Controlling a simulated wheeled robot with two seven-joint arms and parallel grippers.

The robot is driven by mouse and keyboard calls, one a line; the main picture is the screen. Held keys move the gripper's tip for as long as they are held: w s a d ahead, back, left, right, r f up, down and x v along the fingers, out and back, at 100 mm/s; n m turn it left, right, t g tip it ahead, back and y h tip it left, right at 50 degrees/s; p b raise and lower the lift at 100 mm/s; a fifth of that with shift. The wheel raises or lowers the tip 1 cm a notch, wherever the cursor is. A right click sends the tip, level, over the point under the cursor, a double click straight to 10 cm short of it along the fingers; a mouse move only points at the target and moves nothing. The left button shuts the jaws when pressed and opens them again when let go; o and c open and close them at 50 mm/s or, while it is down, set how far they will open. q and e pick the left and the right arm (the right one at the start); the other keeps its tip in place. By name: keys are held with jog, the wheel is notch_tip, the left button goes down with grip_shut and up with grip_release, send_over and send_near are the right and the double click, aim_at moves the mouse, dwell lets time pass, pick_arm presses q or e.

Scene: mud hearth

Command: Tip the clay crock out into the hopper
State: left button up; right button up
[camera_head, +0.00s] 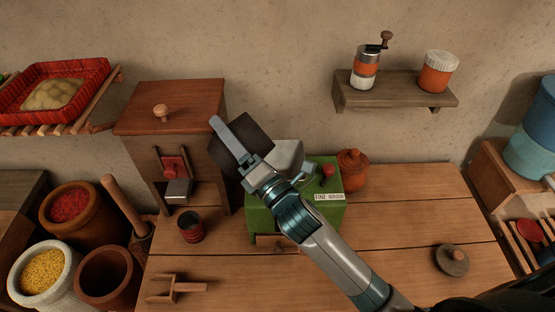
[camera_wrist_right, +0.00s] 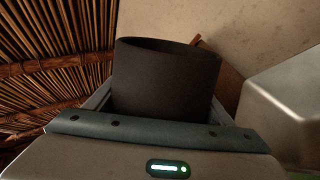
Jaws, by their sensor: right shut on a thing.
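The dark clay crock (camera_head: 257,132) is held in my right gripper (camera_head: 236,143), which is shut on it. It is in the air just left of and above the grey metal hopper (camera_head: 288,158) on the green mill (camera_head: 325,215). In the head view the crock looks tilted, and its mouth is not clearly visible. In the right wrist view the crock (camera_wrist_right: 165,85) sits between the fingers, its rim at the far end, and the hopper (camera_wrist_right: 288,105) shows at the right. The crock's contents are hidden. My left gripper is out of view.
A wooden box mill (camera_head: 175,130) stands close at the left, with a dark cup (camera_head: 191,228) before it.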

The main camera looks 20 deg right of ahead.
jog(key=shift+s+d, duration=0.15)
jog(key=shift+w+f+m+b, duration=0.1)
jog(key=shift+w+m+b, duration=0.1)
jog(key=shift+m+b, duration=0.3)
